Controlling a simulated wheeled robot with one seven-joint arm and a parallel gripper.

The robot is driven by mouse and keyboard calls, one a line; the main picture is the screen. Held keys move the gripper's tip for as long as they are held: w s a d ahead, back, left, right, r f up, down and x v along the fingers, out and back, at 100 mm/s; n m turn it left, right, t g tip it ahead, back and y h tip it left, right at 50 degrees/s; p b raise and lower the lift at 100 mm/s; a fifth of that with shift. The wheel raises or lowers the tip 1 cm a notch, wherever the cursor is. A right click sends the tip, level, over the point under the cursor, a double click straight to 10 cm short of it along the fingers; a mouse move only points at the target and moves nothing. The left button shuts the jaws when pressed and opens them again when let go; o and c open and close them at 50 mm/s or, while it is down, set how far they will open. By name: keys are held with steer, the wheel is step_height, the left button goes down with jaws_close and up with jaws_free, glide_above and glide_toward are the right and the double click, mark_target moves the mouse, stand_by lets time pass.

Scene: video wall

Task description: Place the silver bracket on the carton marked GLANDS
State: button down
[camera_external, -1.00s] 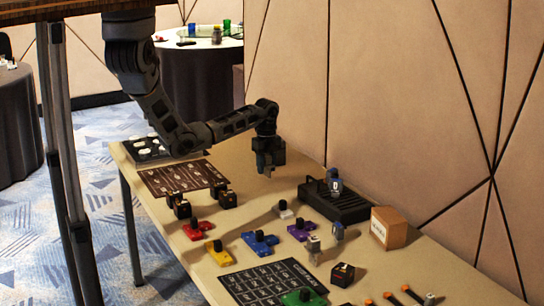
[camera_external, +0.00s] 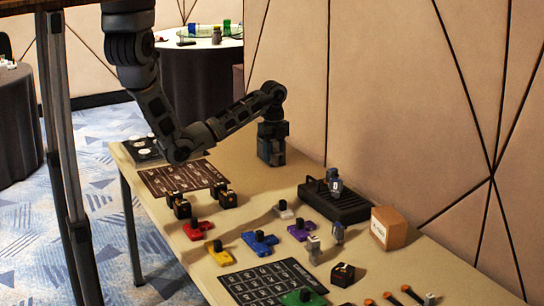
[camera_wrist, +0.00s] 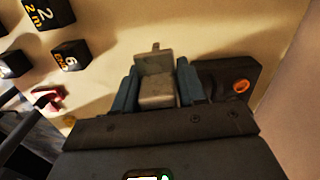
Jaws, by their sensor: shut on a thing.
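My gripper (camera_external: 274,160) hangs pointing down near the wall at the far part of the table. In the wrist view its teal fingers (camera_wrist: 158,88) are closed on the silver bracket (camera_wrist: 156,82), a grey L-like piece with an upright plate. The bracket is hard to make out in the external view. The carton (camera_external: 388,229) is a small brown box with a white label near the wall, right of my gripper and nearer the camera. Its label is too small to read. The carton's top looks bare.
A black tray-like block (camera_external: 350,208) with a grey part on it stands between my gripper and the carton. Black numbered cubes (camera_wrist: 70,55), coloured knobbed pieces (camera_external: 258,242), small grey parts (camera_external: 314,248) and a dark grid mat (camera_external: 268,283) occupy the table. The wall bounds the right side.

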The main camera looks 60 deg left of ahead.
steer(key=w+d+r, duration=0.1)
steer(key=w+d, duration=0.2)
steer(key=d, duration=0.5)
steer(key=w+d+r+b, duration=0.1)
steer(key=w+d+r, duration=0.15)
steer(key=d, duration=0.55)
steer(key=w+d+r, duration=0.1)
steer(key=w+d, duration=0.3)
steer(key=d, duration=0.4)
steer(key=s+d+r+m+b, duration=0.1)
steer(key=s+d+r, duration=0.15)
steer(key=d, duration=1.15)
steer(key=s+d+r+b, duration=0.15)
steer(key=s+d, duration=0.25)
steer(key=d, duration=1)
steer(key=b, duration=0.2)
glide_above(381, 217)
step_height(381, 217, down, 6)
steer(key=shift+w+f, duration=0.1)
steer(key=shift+w, duration=0.05)
steer(key=shift+f, duration=2.05)
steer(key=shift+f, duration=0.15)
steer(key=c, duration=0.6)
jaws_free()
steer(key=shift+c, duration=0.2)
